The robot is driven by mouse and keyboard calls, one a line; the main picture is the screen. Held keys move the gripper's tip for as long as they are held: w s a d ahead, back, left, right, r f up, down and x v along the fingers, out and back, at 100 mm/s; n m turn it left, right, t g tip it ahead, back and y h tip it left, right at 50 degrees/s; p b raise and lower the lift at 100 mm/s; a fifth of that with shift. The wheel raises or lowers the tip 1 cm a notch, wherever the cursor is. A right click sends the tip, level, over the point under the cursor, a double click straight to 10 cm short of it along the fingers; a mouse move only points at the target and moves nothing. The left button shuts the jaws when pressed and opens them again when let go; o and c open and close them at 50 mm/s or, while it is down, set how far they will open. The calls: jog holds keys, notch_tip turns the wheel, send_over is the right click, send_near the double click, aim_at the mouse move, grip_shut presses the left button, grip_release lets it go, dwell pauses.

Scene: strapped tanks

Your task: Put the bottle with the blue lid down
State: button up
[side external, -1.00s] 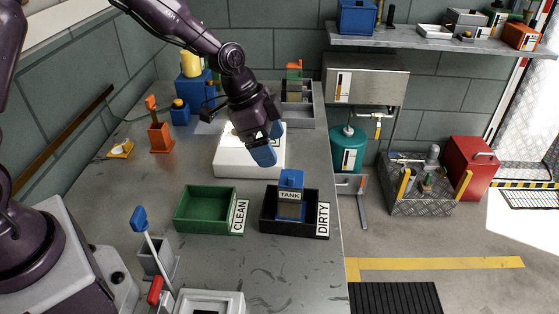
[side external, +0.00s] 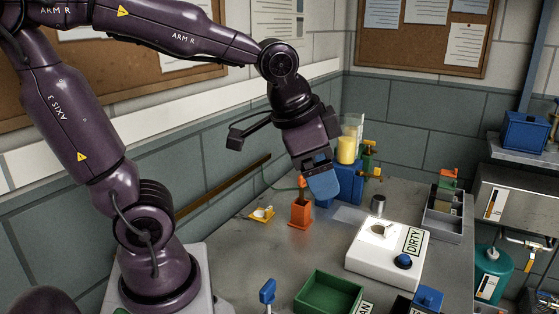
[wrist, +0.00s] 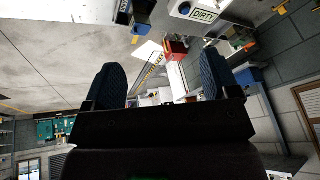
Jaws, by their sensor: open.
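The blue-lidded tank (side external: 428,299) shows at the bottom edge of the side view, standing at the black tray. Only its blue top and a little of its body are in frame. My gripper (side external: 322,192) is well up and left of it, over the back of the bench beside the orange holder. In the wrist view my gripper (wrist: 163,78) has its two dark blue fingers wide apart, with nothing held between them. The black tray (side external: 397,308) is mostly cut off by the frame edge.
A green tray (side external: 328,293) is at the front. A white device (side external: 372,266) carries a DIRTY label and a blue knob. An orange holder (side external: 300,214), a blue box (side external: 347,184) and a grey divided bin (side external: 443,218) stand behind. Bare bench lies left of the white device.

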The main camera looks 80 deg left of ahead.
jog(key=s+r+n, duration=0.1)
jog(key=s+n, duration=0.1)
jog(key=s, duration=0.4)
jog(key=shift+a+r+n+t+h, duration=0.15)
jog(key=shift+a+n+t+h, duration=0.15)
jog(key=shift+a+t, duration=0.1)
dwell(1.2)
